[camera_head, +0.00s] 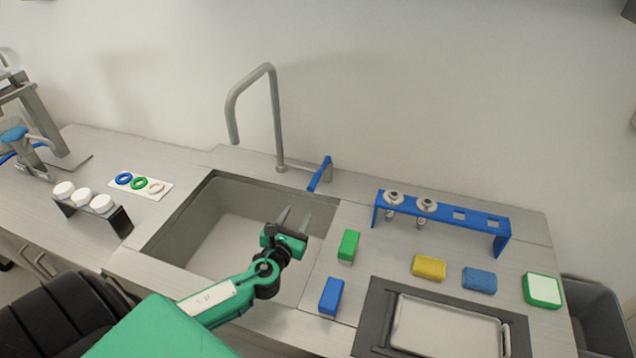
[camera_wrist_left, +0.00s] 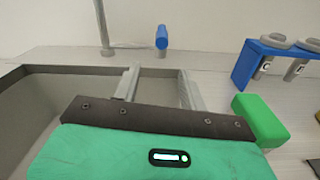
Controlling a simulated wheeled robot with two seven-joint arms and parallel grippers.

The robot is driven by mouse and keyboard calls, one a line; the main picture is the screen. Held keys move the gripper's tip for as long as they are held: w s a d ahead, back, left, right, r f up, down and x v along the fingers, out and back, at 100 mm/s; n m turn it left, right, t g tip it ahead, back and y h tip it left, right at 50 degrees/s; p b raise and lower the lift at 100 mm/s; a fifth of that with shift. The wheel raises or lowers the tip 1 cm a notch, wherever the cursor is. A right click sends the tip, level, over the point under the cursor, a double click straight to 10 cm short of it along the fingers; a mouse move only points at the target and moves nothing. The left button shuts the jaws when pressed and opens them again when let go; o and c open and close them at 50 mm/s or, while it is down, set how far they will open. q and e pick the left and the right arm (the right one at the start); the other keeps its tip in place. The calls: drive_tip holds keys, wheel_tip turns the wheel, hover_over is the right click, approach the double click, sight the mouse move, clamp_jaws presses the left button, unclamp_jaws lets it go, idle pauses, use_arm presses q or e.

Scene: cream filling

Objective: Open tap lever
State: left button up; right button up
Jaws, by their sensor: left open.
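The blue tap lever (camera_head: 319,174) stands on the counter behind the sink, just right of the grey tap spout (camera_head: 276,115). In the left wrist view the lever (camera_wrist_left: 161,37) shows end-on, ahead of the fingers, with the spout's foot (camera_wrist_left: 104,28) to its left. My left gripper (camera_head: 293,217) is open and empty over the right part of the sink (camera_head: 173,217), short of the lever and apart from it. Its two grey fingers (camera_wrist_left: 158,85) point toward the lever in the left wrist view. My right gripper is in neither view.
A blue rack (camera_head: 463,215) with nozzles stands right of the lever. A green block (camera_head: 348,245) lies right of the sink; it also shows in the wrist view (camera_wrist_left: 260,120). A blue block (camera_head: 331,296), sponges and a tray (camera_head: 373,318) lie nearer. The space between gripper and lever looks clear.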

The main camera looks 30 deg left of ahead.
sight(313, 184)
use_arm(q)
drive_tip(key=shift+m, duration=0.5)
drive_tip(key=x, duration=0.2)
drive_tip(key=r+p+x, duration=0.1)
drive_tip(key=x, duration=0.1)
drive_tip(key=shift+w, duration=0.15)
drive_tip(key=p+x, duration=0.1)
drive_tip(key=x, duration=0.7)
drive_tip(key=shift+w+f, duration=0.1)
drive_tip(key=shift+w, duration=0.3)
drive_tip(key=shift+w+a, duration=0.1)
drive_tip(key=shift+w, duration=0.2)
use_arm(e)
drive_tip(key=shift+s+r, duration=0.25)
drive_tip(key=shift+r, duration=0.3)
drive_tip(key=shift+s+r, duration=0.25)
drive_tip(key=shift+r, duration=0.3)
use_arm(q)
clamp_jaws()
